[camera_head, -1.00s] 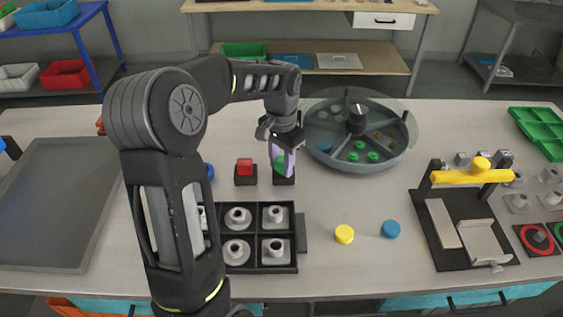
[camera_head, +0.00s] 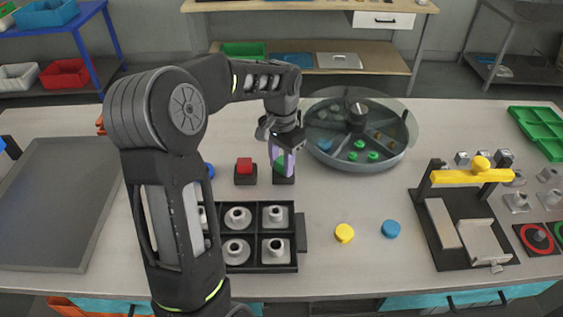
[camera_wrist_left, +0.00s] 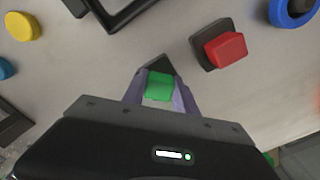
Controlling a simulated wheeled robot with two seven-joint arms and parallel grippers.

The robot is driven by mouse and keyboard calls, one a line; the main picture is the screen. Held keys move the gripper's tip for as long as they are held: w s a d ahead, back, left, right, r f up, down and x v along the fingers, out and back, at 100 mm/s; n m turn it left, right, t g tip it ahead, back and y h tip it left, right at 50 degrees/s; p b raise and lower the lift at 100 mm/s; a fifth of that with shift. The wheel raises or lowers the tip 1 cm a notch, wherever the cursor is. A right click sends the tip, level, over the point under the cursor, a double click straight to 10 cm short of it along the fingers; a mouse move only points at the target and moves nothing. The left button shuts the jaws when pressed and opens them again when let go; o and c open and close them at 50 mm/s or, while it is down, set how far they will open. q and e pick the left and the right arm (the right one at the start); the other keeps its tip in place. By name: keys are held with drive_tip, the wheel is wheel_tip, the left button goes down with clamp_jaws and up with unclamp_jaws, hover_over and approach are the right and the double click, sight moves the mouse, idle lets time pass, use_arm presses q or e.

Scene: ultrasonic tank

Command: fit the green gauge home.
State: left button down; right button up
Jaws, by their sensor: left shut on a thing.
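The green gauge (camera_head: 279,165) is a small green block between the purple fingers of my left gripper (camera_head: 284,163). The left gripper is shut on it and points down at a black holder (camera_head: 284,181). In the left wrist view the gauge (camera_wrist_left: 160,87) sits between both fingertips, with the dark holder (camera_wrist_left: 157,64) just behind it. The fingers hide the contact, so I cannot tell whether the gauge is seated in the holder. A red block (camera_head: 244,165) sits in a matching black holder to the left. My right gripper is not in view.
A round tank (camera_head: 398,155) with a clear cover stands close behind to the right. A black tray (camera_head: 302,235) of grey fittings lies in front. A yellow disc (camera_head: 344,233) and a blue disc (camera_head: 391,229) lie right of it. A yellow-barred fixture (camera_head: 462,178) stands farther right.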

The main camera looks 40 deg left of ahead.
sight(282, 162)
use_arm(q)
drive_tip(key=shift+f, duration=0.1)
idle(0.6)
drive_tip(key=c, duration=0.9)
unclamp_jaws()
wheel_tip(282, 162, up, 8)
drive_tip(key=shift+f+b, duration=0.1)
drive_tip(key=shift+b, duration=0.35)
